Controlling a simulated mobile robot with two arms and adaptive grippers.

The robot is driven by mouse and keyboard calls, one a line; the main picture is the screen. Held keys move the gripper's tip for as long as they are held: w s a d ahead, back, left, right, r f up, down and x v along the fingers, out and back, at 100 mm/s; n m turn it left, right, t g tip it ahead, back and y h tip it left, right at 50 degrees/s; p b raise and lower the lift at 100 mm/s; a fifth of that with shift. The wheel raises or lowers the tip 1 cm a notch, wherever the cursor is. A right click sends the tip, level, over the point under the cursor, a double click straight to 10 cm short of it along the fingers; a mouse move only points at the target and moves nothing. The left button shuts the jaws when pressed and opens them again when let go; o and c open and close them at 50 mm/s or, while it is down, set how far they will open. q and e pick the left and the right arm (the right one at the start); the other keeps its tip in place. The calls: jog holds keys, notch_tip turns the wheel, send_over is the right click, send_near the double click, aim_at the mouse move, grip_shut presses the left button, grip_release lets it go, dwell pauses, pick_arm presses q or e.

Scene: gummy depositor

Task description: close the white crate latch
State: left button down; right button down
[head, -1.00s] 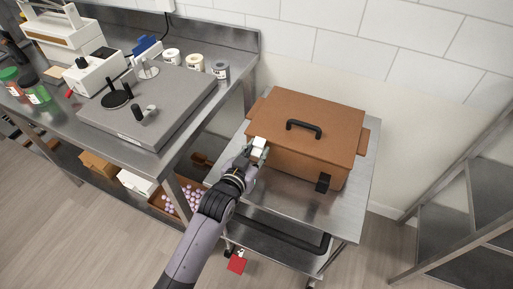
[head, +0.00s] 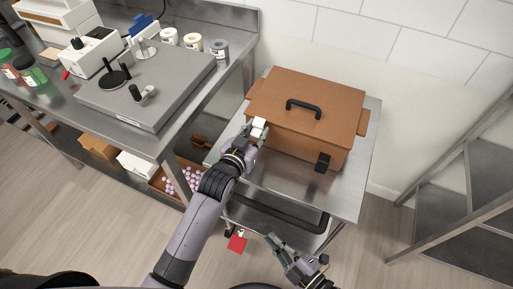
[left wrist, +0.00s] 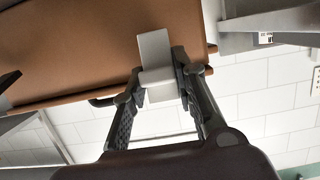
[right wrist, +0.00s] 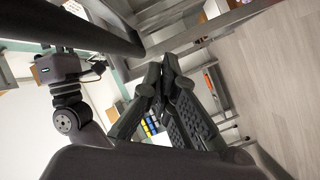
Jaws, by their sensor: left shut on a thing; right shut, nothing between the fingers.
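The brown crate (head: 285,138) stands on a steel cart with its lid on and a black handle (head: 304,108) on top. The white latch (head: 259,124) is at the left end of the crate's front; it also shows in the left wrist view (left wrist: 154,52). My left gripper (head: 254,134) is at this latch, shut on it, with its fingers (left wrist: 163,82) at the latch's lower end. A black latch (head: 322,162) is at the right of the front. My right gripper (head: 272,241) is low in front of the cart, shut and empty; its fingertips (right wrist: 160,72) meet in the right wrist view.
The steel cart (head: 345,200) has a black push bar (head: 290,221) at its front. A red tag (head: 237,243) hangs below. A steel bench (head: 150,143) with a grey machine stands left; a metal rack (head: 450,190) stands right. Floor between cart and rack is open.

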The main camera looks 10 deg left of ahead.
jog(key=a+r+n+y, duration=0.4)
jog(key=r+n+y, duration=0.15)
jog(key=r, duration=0.55)
jog(key=w+d+r+n+g+h, duration=0.1)
jog(key=w+d+r+n, duration=0.1)
jog(key=w+n, duration=0.3)
jog(key=w+d+r+n+g+h, duration=0.1)
jog(key=w+d+n, duration=0.15)
jog(key=w, duration=0.35)
jog(key=shift+n+y, duration=0.25)
jog(key=shift+n, duration=0.15)
jog(key=x, duration=1)
jog(key=shift+w+a+r, duration=0.15)
jog(key=shift+a, duration=0.05)
jog(key=w, duration=0.1)
jog(key=w+d, duration=0.1)
jog(key=w+r, duration=0.1)
jog(key=shift+w+d+r, duration=0.1)
jog(key=shift+w+d, duration=0.05)
jog(key=shift+w, duration=0.15)
